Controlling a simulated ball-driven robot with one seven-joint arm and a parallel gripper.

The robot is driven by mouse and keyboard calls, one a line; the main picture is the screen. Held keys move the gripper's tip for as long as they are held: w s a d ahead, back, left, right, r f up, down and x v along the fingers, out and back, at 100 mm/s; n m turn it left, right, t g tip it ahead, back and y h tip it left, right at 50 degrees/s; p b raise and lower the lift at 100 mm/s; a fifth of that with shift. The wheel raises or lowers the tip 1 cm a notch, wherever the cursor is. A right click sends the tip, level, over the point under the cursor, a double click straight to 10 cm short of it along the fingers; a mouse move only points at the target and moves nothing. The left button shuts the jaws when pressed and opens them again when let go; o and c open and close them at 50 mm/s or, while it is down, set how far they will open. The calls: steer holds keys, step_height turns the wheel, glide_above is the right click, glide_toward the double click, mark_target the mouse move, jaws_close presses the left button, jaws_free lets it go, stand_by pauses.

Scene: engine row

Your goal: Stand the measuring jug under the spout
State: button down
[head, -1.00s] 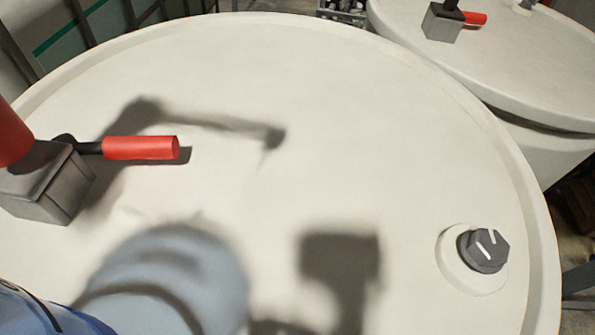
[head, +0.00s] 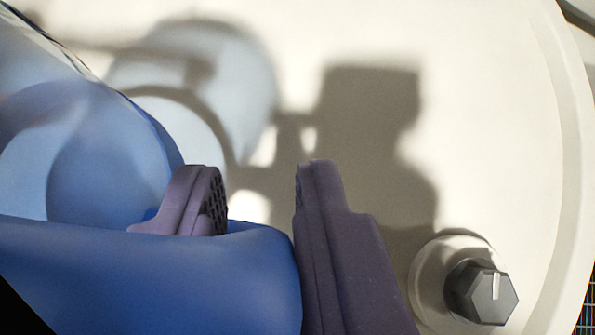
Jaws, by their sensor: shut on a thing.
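A translucent blue measuring jug (head: 85,150) fills the left and lower left of the view. My gripper (head: 262,185) has its two purple-grey fingers at the lower middle. A thick blue part of the jug (head: 240,270) lies between the fingers, and the gripper is shut on it. The jug is close to the camera and above the pale drum top, on which it casts a bluish shadow. The jug's base and most of its outline are out of view. No spout shows in the view.
A pale drum top (head: 500,130) fills the background, with a raised rim at the right. A dark grey hexagonal plug (head: 481,292) stands up from it at the lower right, near my right finger. Shadows of the gripper and jug fall across the top.

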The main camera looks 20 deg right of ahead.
step_height(320, 180, down, 3)
steer(key=shift+f+b, duration=0.15)
steer(key=shift+b, duration=0.15)
steer(key=shift+f, duration=0.15)
steer(key=c, duration=1)
jaws_free()
